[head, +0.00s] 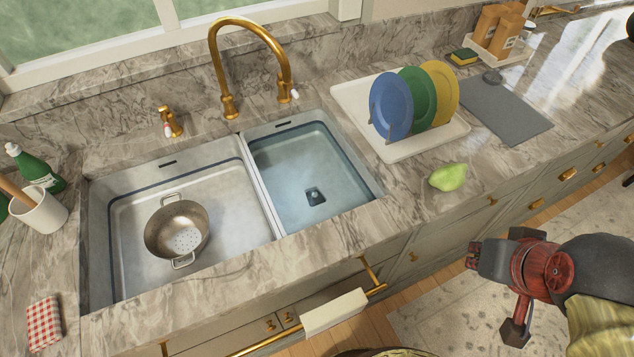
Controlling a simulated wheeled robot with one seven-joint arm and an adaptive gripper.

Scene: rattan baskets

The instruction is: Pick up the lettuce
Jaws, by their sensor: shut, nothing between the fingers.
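The lettuce (448,177) shows as a small, light green, smooth lump, narrower at its right end. It lies on the marble counter, right of the sink and in front of the dish rack. My gripper (474,256) is at the lower right, over the floor in front of the cabinets. It is apart from the lettuce, nearer to me and a little to the right in the picture. It is shut and empty. Nothing covers the lettuce in this view.
A white rack (430,142) with blue, green and yellow plates stands just behind the lettuce. The double sink (262,190) is to its left, holding a metal colander (177,229). A grey mat (508,112) lies farther right. The counter around the lettuce's front and right is bare.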

